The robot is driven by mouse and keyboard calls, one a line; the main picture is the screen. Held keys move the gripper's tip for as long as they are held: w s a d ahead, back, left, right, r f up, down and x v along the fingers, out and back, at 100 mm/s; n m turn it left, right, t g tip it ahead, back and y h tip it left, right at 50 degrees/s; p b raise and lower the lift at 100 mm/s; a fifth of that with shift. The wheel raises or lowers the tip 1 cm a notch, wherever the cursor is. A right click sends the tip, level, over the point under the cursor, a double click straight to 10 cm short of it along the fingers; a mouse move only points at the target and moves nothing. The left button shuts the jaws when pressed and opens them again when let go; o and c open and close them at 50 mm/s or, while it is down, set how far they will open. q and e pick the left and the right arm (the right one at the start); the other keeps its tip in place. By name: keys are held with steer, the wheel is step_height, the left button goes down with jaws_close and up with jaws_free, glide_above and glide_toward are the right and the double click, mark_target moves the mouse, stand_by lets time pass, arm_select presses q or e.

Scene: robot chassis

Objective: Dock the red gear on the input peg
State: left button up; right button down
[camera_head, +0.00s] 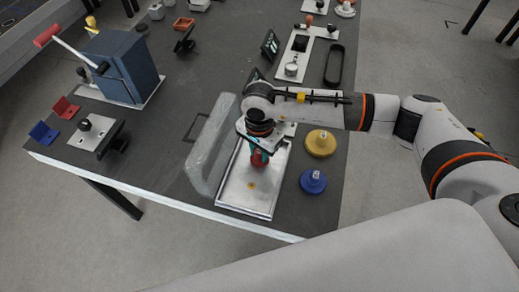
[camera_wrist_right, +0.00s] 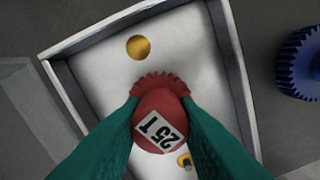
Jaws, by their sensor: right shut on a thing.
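The red gear (camera_head: 259,159) is held over a shallow metal tray (camera_head: 233,204). My right gripper (camera_head: 259,151) is shut on it. In the right wrist view the red gear (camera_wrist_right: 161,85) shows its toothed rim and a red hub with a "25T" label between the green fingers (camera_wrist_right: 160,118). One brass peg (camera_wrist_right: 138,47) is clear of the gear at the upper left. A second brass piece (camera_wrist_right: 184,160) shows between the fingers below the hub. In the head view a brass peg (camera_head: 250,185) stands nearer the front. I cannot tell which is the input peg. My left gripper is not in view.
A yellow gear (camera_head: 320,143) and a blue gear (camera_head: 313,181) lie right of the tray. A translucent block (camera_head: 209,147) stands along its left side. A blue lever box (camera_head: 128,68) is at the far left. Bare table lies at the front left.

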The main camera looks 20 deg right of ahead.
steer(key=shift+f, duration=0.2)
steer(key=c, duration=1.4)
jaws_free()
steer(key=shift+r+p, duration=1.35)
steer(key=shift+r, duration=1.55)
steer(key=shift+r+p, duration=1.2)
steer(key=shift+r, duration=1.45)
